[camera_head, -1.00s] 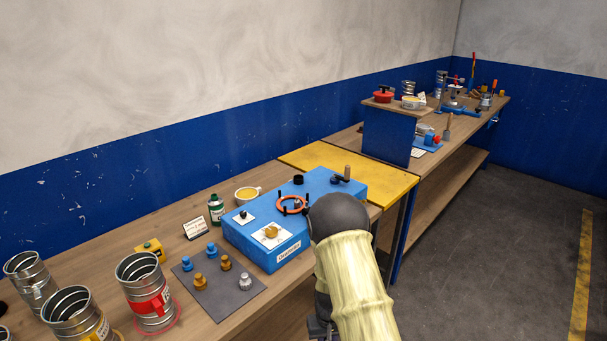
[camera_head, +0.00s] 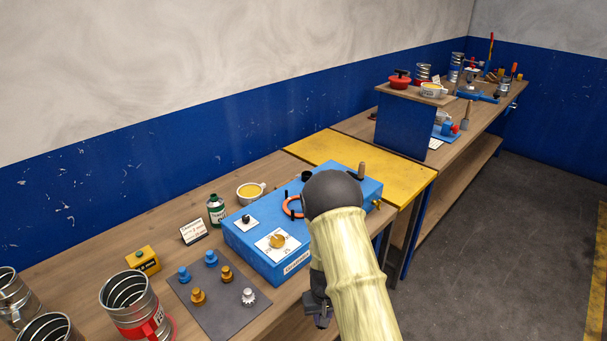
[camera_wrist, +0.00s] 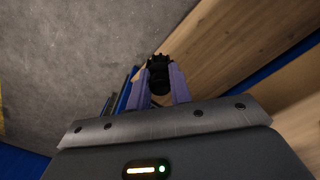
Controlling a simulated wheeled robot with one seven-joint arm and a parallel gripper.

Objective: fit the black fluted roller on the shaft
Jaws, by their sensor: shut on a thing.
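My gripper (camera_wrist: 159,92) is shut on the black fluted roller (camera_wrist: 159,66) in the wrist view, with a purple finger on each side and the toothed end showing beyond the tips. In the head view my gripper (camera_head: 318,312) hangs low by the bench's front edge, below my arm; the roller cannot be made out there. A blue box (camera_head: 262,262) stands on the bench, left of and behind my arm. It carries an orange ring (camera_head: 291,207) and a dial plate (camera_head: 277,243). I cannot tell which part is the shaft; my arm hides part of the box.
A dark mat (camera_head: 220,307) holds blue, brass and silver toothed pieces in front of the box. A green bottle (camera_head: 216,210), a white cup (camera_head: 250,192) and metal duct cans (camera_head: 133,303) stand nearby. The floor right of the bench is clear.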

